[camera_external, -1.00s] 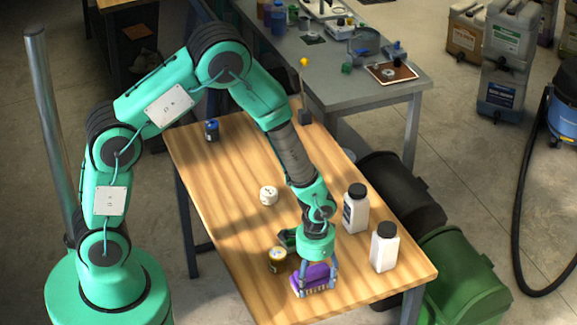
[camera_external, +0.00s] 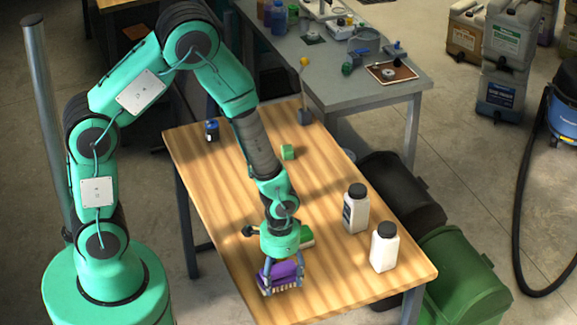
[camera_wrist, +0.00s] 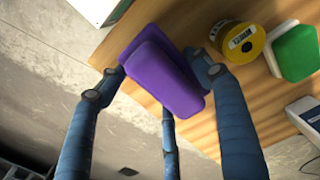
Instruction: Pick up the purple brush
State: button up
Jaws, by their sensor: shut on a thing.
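The purple brush (camera_external: 279,274) has a purple block top and pale bristles along its lower edge. It is held between the fingers of my gripper (camera_external: 281,280) near the front left of the wooden table. In the wrist view, the purple brush (camera_wrist: 162,72) sits between the blue-grey fingers of my gripper (camera_wrist: 160,78), with fingers on both sides of it. How high the brush is above the tabletop is hard to tell. Its bristles are hidden in the wrist view.
Two white bottles with black caps (camera_external: 356,208) (camera_external: 384,247) stand to the right. A green-and-white block (camera_external: 306,237) is just behind my gripper. A yellow tin (camera_wrist: 238,42) is beside the brush. A small green block (camera_external: 288,152) and dark-blue jar (camera_external: 211,131) are farther back.

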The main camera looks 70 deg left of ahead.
jog(key=shift+s+a+r+p, duration=0.1)
jog(key=shift+s+r+p, duration=0.1)
jog(key=shift+s, duration=1.4)
jog(key=shift+s+a+r+p, duration=0.1)
jog(key=shift+s+p, duration=0.05)
jog(key=shift+s, duration=1.4)
